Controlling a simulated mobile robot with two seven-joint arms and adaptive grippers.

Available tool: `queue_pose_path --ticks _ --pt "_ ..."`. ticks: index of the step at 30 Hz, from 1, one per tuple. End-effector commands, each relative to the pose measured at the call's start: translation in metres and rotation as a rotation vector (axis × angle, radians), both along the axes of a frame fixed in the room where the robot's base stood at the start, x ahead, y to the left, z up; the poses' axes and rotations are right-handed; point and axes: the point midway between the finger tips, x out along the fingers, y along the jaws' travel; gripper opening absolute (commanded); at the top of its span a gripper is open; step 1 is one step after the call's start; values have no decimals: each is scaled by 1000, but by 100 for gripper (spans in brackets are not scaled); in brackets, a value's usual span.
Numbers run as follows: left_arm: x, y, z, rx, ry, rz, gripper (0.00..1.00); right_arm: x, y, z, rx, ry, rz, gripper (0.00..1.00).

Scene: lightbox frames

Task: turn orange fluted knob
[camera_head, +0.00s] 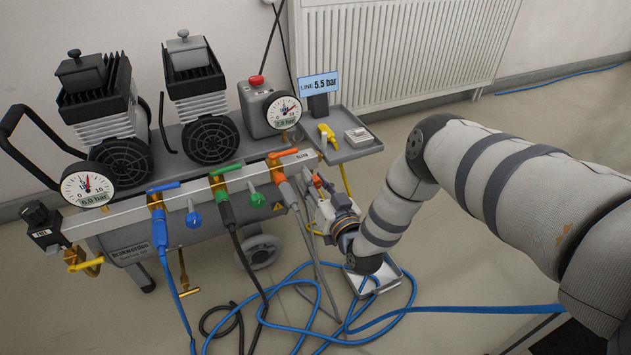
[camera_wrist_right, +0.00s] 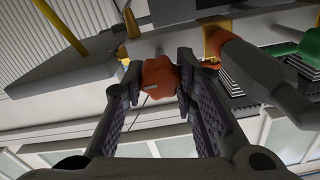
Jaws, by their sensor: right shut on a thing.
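The orange fluted knob (camera_wrist_right: 160,77) sits between the two dark, ribbed finger pads of my right gripper (camera_wrist_right: 157,70) in the right wrist view. The pads are shut on its sides. In the head view my right gripper (camera_head: 322,197) reaches the right end of the silver manifold bar (camera_head: 128,212), and only a bit of the orange knob (camera_head: 317,181) shows there, the rest being hidden by the gripper. The display (camera_head: 318,84) reads LINE 5.5 bar. My left gripper is not in view.
A small grey shelf (camera_head: 352,153) is just above my gripper. Looped blue hose (camera_head: 322,318) lies on the floor below.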

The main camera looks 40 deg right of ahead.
Motion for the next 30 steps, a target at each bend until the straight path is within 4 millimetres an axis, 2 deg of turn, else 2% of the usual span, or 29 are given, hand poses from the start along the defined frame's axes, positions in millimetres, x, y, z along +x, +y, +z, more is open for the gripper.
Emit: queue_pose_path --ticks 6,15,30 --pt "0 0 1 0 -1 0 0 -1 -1 -1 170 -37 -1 0" --pt "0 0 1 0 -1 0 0 -1 -1 -2 331 -75 0 0" --pt "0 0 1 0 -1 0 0 -1 0 -2 405 -92 2 0"
